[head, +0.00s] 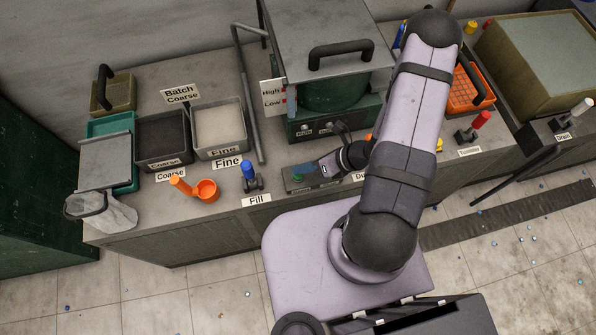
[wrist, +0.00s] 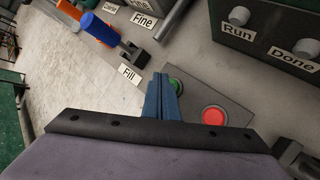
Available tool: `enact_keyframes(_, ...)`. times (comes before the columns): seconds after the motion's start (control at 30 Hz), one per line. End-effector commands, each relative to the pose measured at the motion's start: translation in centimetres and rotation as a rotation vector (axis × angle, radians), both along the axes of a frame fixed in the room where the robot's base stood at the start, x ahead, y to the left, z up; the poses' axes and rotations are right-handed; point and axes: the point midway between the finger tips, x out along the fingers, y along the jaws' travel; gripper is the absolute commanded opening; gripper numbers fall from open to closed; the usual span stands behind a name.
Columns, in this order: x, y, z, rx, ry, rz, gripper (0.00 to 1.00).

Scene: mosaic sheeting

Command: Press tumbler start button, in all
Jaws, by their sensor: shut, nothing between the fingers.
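The green button (wrist: 176,85) sits on a grey control box (wrist: 238,112) next to a large red button (wrist: 214,116). In the wrist view my gripper's blue fingers (wrist: 162,82) are shut and empty. Their tips are at the left edge of the green button and hide part of it. I cannot tell whether they touch it. In the head view the control box (head: 293,187) stands at the bench's front edge, right of the Fill label, with my gripper over its right part, hiding the red button.
Behind the box is the green machine (head: 345,116) with Run and Done knobs. Coarse and Fine bins (head: 217,151) sit farther left.

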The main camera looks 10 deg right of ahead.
Motion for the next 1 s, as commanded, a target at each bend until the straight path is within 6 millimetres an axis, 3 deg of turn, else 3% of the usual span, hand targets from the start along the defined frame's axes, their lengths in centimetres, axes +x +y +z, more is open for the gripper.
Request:
enact_keyframes(0.37,0.0,0.0,0.4,0.0,0.0,0.0,0.0)
enact_keyframes(1.0,0.0,0.0,5.0,0.0,0.0,0.0,0.0)
